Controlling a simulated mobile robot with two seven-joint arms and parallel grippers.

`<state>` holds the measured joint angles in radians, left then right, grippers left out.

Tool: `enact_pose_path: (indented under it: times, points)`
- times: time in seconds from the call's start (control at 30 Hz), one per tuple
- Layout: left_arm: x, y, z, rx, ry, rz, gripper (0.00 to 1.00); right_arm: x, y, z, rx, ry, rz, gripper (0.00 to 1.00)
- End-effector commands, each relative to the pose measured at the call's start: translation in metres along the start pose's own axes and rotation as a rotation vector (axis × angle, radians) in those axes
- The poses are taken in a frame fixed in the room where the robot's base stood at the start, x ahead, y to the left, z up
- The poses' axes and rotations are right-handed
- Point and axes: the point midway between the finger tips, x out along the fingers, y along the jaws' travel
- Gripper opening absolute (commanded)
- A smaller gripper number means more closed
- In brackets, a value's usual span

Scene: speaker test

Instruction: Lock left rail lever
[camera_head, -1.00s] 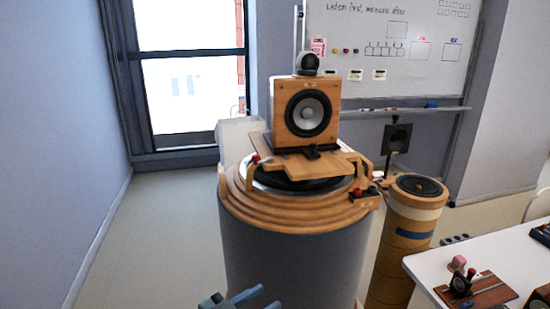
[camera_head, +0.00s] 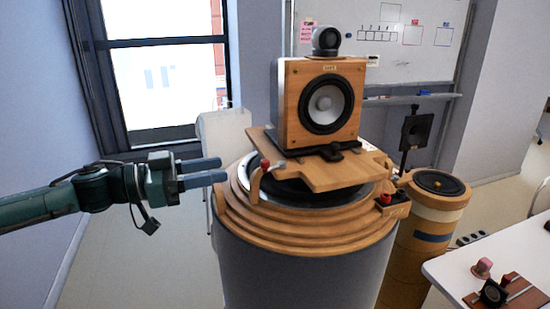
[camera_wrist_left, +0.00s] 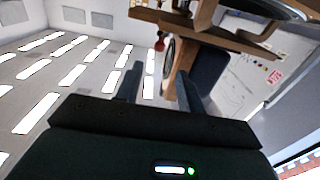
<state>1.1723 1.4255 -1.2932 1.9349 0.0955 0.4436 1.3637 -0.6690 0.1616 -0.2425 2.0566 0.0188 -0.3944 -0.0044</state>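A wooden speaker (camera_head: 320,103) sits on a wooden board (camera_head: 330,176) on top of the round, stepped wooden turntable stand (camera_head: 310,228). The left rail lever, with a red knob (camera_head: 265,164), stands upright at the board's left edge. A red knob also shows in the left wrist view (camera_wrist_left: 159,44), beyond the fingers. My left gripper (camera_head: 223,170) is left of the lever, fingers pointing right toward it, apart from it and empty. In the left wrist view its two fingers (camera_wrist_left: 160,88) are spread. My right gripper is not in view.
Another red knob (camera_head: 385,198) is on the stand's right side. A camera-like ball (camera_head: 326,40) is at the speaker's top. A slim wooden cylinder (camera_head: 425,235) and a white table (camera_head: 450,267) stand at right. The floor at left is free.

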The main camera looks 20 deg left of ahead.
Motion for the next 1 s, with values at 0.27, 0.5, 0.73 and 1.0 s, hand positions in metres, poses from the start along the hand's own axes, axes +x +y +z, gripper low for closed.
enact_pose_path:
  times: [0.27, 0.5, 0.73, 1.0]
  points:
    - [0.055, 0.001, -0.002, 0.002, 0.002, 0.005, 0.38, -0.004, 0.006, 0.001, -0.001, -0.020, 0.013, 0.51]
    - [0.100, 0.001, -0.001, 0.003, 0.001, 0.003, 0.38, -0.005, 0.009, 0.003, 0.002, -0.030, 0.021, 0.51]
    - [0.122, 0.001, 0.000, 0.002, -0.001, 0.001, 0.38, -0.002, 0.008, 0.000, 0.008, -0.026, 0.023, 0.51]
    - [0.125, 0.000, 0.001, 0.002, -0.001, -0.001, 0.38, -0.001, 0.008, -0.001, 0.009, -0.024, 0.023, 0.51]
